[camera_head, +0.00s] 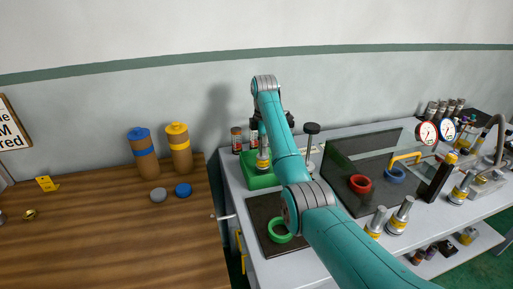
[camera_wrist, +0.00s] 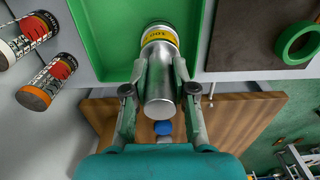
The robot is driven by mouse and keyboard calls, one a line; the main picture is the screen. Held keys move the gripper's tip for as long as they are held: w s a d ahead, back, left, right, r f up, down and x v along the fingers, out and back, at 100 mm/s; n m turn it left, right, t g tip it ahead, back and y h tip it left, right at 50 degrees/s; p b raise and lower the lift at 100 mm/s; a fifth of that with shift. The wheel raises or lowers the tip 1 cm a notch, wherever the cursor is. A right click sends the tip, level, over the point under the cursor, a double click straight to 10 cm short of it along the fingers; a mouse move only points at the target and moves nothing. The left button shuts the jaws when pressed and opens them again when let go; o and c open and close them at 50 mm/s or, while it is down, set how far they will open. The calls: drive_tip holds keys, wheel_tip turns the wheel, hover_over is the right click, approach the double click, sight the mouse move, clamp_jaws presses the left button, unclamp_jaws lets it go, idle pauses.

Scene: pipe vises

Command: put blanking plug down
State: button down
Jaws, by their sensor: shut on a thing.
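The blanking plug is a silver cylinder with a yellow lettered band; it shows in the wrist view (camera_wrist: 159,85) between my gripper's fingers (camera_wrist: 160,82). My gripper is shut on its silver body. In the head view the plug (camera_head: 263,161) is over the green tray (camera_head: 261,183), below my wrist. In the wrist view the banded end is over the green tray floor (camera_wrist: 110,45). Whether it touches the tray floor I cannot tell. My arm hides part of the tray's right side in the head view.
Two labelled jars (camera_wrist: 48,82) stand beside the tray. A green ring (camera_head: 280,231) lies on a dark mat (camera_head: 262,208) in front of it. A wooden table (camera_head: 120,235) to the left holds blue and grey caps and two canisters. Valves and gauges (camera_head: 427,133) fill the right bench.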

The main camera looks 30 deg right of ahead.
drive_tip(key=shift+f, duration=0.2)
drive_tip(key=shift+f, duration=0.1)
drive_tip(key=c, duration=0.9)
unclamp_jaws()
drive_tip(key=shift+c, duration=0.2)
